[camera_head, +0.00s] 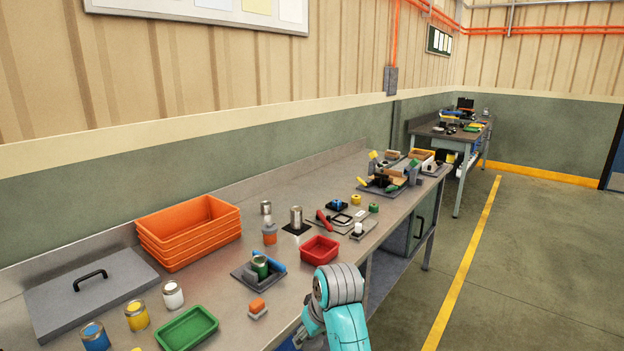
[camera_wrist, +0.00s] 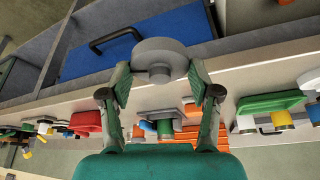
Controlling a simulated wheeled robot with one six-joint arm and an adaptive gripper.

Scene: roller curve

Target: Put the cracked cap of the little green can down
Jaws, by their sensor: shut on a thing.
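My gripper (camera_wrist: 160,76) is shut on a grey round cap with a short knob (camera_wrist: 160,50), seen in the wrist view. The cap is held between the two fingertips, clear of the bench; no crack can be made out. In the head view my teal arm shows at the bench's front edge, and the cap is not visible there. The little green can (camera_head: 260,266) stands in a dark grey holder (camera_head: 243,276) on the bench, with a blue piece leaning beside it. My gripper is apart from the can.
A red tray (camera_head: 320,249) and a green tray (camera_head: 187,329) stand near the holder. Stacked orange crates (camera_head: 188,232) stand behind. Bare bench (camera_head: 225,300) shows between the green tray and the holder.

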